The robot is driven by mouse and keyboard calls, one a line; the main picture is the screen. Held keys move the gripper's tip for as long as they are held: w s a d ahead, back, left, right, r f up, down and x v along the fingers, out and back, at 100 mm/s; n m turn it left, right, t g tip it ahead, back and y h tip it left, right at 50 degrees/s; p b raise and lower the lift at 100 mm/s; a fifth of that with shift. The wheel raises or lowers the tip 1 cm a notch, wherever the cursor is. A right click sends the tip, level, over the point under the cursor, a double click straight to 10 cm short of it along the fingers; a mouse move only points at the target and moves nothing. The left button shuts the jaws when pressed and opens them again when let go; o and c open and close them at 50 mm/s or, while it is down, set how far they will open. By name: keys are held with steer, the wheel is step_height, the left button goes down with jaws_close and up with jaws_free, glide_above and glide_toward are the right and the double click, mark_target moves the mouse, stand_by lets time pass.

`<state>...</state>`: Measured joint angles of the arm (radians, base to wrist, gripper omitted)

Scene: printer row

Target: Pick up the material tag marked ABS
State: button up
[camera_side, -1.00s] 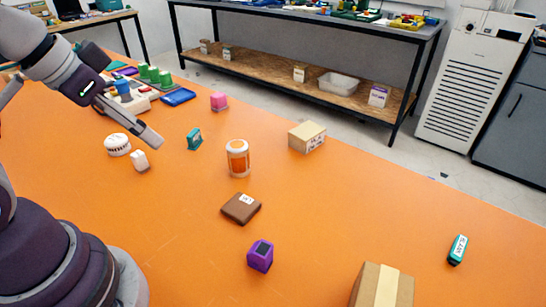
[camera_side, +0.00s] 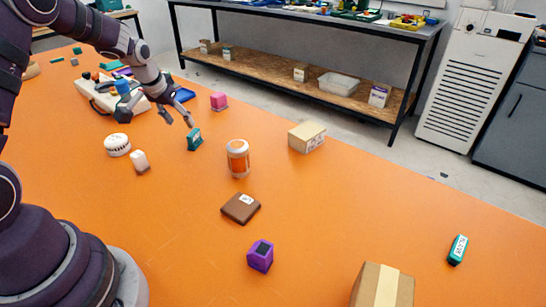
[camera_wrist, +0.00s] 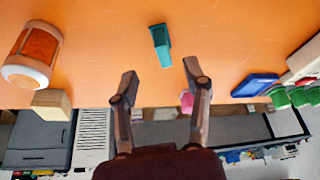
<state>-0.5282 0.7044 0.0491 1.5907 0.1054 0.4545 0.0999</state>
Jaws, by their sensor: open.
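A small teal block (camera_side: 194,139) stands on the orange table. My gripper (camera_side: 179,121) is open and empty, above and just left of that block in the side view. In the wrist view the teal block (camera_wrist: 160,45) lies ahead of the open fingertips (camera_wrist: 161,70), roughly centred between them and not touched. A second teal piece with a white label (camera_side: 458,250) lies at the far right. A brown flat piece with a white label (camera_side: 240,208) lies mid-table. I cannot read ABS for certain on any of them.
An orange-and-white jar (camera_side: 238,160) and a cardboard box (camera_side: 307,137) stand right of the teal block. A white round piece (camera_side: 117,145), a small white block (camera_side: 140,161) and a pink block (camera_side: 218,101) are nearby. A purple block (camera_side: 260,256) stands in front.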

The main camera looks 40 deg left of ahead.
mark_target(189, 136)
steer(key=x, duration=0.8)
jaws_close()
